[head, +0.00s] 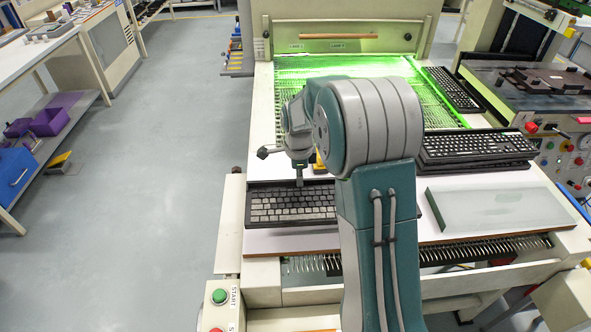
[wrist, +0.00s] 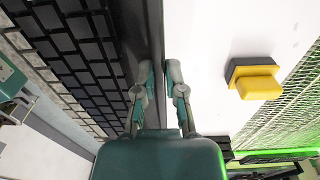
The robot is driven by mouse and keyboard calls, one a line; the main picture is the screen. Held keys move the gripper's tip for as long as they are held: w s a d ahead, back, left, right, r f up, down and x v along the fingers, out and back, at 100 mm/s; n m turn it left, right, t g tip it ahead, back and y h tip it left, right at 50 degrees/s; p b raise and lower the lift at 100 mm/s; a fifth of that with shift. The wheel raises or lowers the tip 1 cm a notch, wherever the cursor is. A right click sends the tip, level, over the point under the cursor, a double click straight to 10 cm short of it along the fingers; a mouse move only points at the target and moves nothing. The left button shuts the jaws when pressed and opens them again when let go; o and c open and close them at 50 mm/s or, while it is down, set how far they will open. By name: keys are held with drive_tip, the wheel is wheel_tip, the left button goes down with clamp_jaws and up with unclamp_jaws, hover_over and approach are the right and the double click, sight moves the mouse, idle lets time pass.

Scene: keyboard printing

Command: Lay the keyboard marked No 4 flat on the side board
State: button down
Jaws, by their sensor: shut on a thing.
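A dark keyboard with grey keys (head: 285,204) is at the front left of the white worktop, below my gripper (head: 300,178). In the wrist view the keyboard (wrist: 75,50) fills the left side. My gripper (wrist: 160,90) is shut on its long dark edge, one finger on each side. I cannot tell whether the keyboard touches the white surface. No number mark is readable on it. A pale grey slab (head: 497,210) lies on the right of the worktop; I cannot tell whether this is the side board. My arm hides the middle.
A yellow-and-black block (wrist: 255,80) is on the white surface near my gripper. The floor at left is open.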

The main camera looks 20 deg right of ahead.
wheel_tip(320, 180, down, 2)
drive_tip(key=shift+s+a, duration=0.1)
drive_tip(key=shift+s, duration=0.05)
drive_tip(key=shift+f, duration=2.5)
drive_tip(key=shift+f, duration=0.15)
drive_tip(key=c, duration=0.6)
unclamp_jaws()
drive_tip(key=shift+c, duration=0.2)
drive_tip(key=shift+r, duration=3.45)
